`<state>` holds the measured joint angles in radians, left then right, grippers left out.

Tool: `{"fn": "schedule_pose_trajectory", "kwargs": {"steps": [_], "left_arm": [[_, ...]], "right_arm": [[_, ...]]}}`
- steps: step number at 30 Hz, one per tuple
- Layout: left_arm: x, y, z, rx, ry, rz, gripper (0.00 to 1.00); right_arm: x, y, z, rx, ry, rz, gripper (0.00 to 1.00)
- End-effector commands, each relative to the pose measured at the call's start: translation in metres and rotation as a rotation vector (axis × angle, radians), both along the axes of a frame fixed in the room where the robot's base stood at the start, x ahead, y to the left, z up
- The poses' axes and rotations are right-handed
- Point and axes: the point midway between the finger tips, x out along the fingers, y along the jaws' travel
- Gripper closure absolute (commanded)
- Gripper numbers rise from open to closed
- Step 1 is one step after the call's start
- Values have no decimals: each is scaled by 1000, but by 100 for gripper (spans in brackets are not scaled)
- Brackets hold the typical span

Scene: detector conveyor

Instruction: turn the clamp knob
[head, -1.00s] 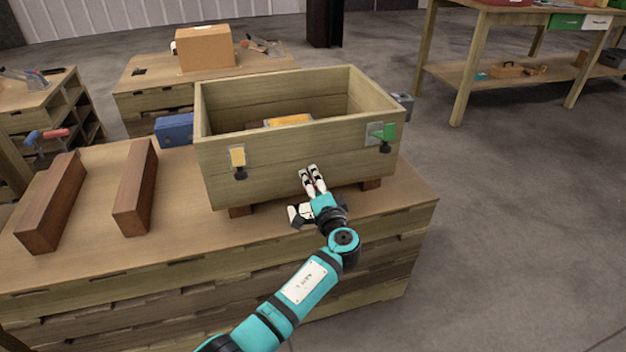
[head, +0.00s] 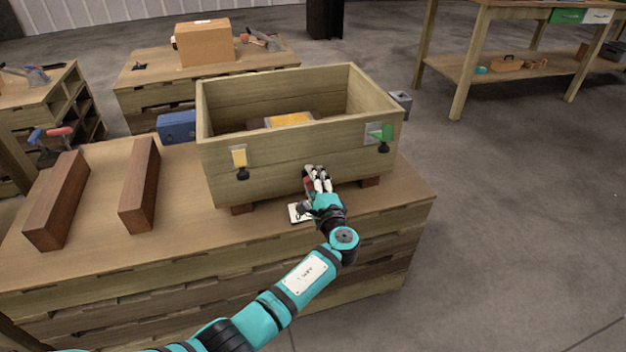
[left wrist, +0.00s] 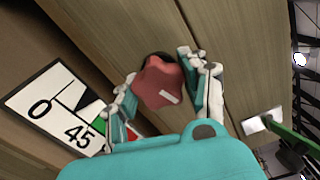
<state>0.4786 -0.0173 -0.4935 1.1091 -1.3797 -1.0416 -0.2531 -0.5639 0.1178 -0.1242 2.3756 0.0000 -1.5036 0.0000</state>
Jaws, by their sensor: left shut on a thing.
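The clamp knob (left wrist: 158,80) is a red, lobed knob with a white line on its face. It sits on the front wall of a wooden crate (head: 280,168); only a little red of it shows in the head view. My left gripper (head: 317,172) is shut on the knob, with one finger on each side in the left wrist view. A white dial card (left wrist: 42,107) marked 0 and 45, with a green area, is beside the knob. The gripper hides part of the card. The white line points toward the lower right of the wrist picture.
The crate stands on the workbench (head: 98,262). Two brown wooden blocks (head: 57,200) (head: 139,188) lie to the left. Open floor is at the right.

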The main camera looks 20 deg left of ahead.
Motion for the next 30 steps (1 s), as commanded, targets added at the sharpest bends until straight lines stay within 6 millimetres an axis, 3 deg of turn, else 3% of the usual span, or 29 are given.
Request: {"fn": "schedule_pose_trajectory", "kwargs": {"steps": [12,13,18,30], "left_arm": [[1,-1,2,5,0,-4,88],[1,-1,2,5,0,-5,54],[1,-1,1,4,1,-2,31],[-8,-6,-1,3,3,-4,31]], "right_arm": [[1,0,-2,0,0,0,31],[1,0,-2,0,0,0,31],[1,0,-2,0,0,0,31],[0,1,-1,1,2,0,31]]}}
